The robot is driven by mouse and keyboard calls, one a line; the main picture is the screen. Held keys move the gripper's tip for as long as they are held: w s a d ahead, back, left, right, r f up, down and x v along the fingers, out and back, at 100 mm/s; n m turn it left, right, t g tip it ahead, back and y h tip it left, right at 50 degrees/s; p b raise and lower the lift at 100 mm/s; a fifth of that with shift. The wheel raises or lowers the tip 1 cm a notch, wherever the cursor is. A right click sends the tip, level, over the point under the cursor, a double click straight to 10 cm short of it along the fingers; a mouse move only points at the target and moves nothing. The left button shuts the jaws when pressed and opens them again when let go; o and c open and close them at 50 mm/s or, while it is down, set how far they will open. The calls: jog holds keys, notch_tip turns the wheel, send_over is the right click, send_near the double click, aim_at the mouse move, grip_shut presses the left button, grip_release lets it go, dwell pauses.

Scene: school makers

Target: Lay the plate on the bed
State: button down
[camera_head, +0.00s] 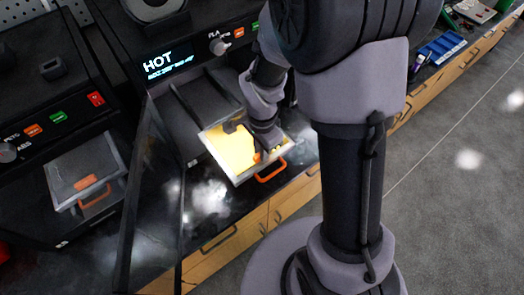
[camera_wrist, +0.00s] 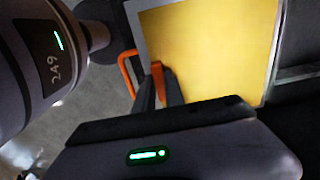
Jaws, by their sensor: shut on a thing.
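The plate (camera_head: 230,150) is a yellow sheet in a pale metal frame with an orange handle at its front edge. It shows large in the wrist view (camera_wrist: 205,50). My gripper (camera_head: 262,153) is shut on a small orange tab at the plate's front, beside the handle; the fingers also show in the wrist view (camera_wrist: 157,80). The plate is at the front opening of the printer marked HOT. The dark bed area (camera_head: 208,98) with rails lies behind it, partly covered by the plate and arm. I cannot tell whether the plate touches the bed.
The printer's glass door (camera_head: 150,195) stands open at the left of the plate. A second printer at the left holds a grey plate (camera_head: 82,180) with orange handles. A HOT display (camera_head: 168,62) is above the opening. A blue tray (camera_head: 440,48) lies farther right on the counter.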

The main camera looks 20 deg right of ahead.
jog(key=shift+f, duration=0.15)
jog(key=c, duration=1.4)
grip_release()
notch_tip(320, 180, up, 18)
jog(key=s+n+t+p, duration=0.2)
jog(key=p, duration=0.2)
jog(key=s+a+r+n+t+y, duration=0.2)
jog(key=s+a+r+n+t, duration=0.1)
jog(key=s+r+n, duration=0.5)
jog(key=s+a+r, duration=0.1)
jog(key=s, duration=0.1)
jog(key=shift+s+r+t, duration=0.35)
jog(key=shift+s+t, duration=0.05)
